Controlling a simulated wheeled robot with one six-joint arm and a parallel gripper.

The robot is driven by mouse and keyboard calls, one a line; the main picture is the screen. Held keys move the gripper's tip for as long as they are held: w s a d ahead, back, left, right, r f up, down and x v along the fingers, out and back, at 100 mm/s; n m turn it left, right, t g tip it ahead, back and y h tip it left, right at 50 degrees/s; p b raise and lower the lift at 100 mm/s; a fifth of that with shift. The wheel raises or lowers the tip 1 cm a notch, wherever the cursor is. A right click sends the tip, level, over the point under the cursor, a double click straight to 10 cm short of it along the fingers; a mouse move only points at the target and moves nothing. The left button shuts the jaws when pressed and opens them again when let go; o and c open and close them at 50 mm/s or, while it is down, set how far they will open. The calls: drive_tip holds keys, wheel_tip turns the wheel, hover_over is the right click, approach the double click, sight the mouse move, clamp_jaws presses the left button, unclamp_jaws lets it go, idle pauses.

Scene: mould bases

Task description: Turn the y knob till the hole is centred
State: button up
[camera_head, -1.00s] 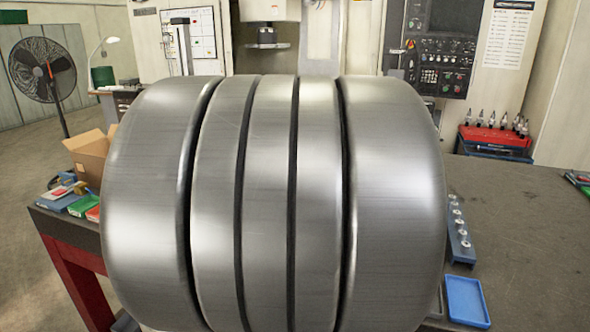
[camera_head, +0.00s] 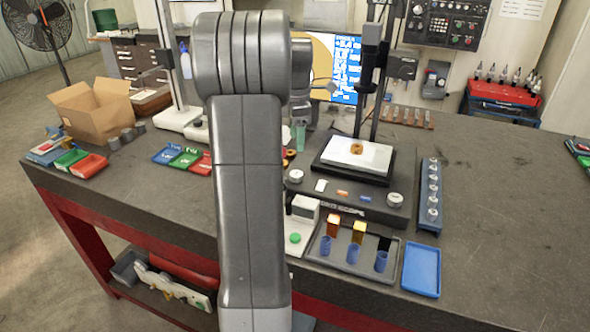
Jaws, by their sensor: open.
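A measuring scope with a black base stands on the bench, right of centre. Its pale stage (camera_head: 374,160) carries a small brass-coloured part (camera_head: 356,148); the hole in it is too small to judge. Two round silver knobs sit on the base, one at the left (camera_head: 296,175) and one at the front right (camera_head: 395,199). I cannot read which is the y knob. A monitor (camera_head: 345,62) behind shows a yellow-orange area and a blue readout, partly hidden by my arm, so the hole's centring cannot be told. My gripper is hidden behind my own raised arm.
A tray (camera_head: 336,259) with small coloured blocks and blue cups lies before the scope, beside a blue tray (camera_head: 421,270). A rail of silver pieces (camera_head: 431,196) stands at the right. Coloured bins and a cardboard box (camera_head: 93,107) are at the left.

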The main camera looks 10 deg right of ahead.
sight(297, 173)
wheel_tip(297, 173, down, 12)
drive_tip(key=shift+r+p, duration=0.1)
drive_tip(key=shift+p, duration=0.4)
drive_tip(key=c, duration=1)
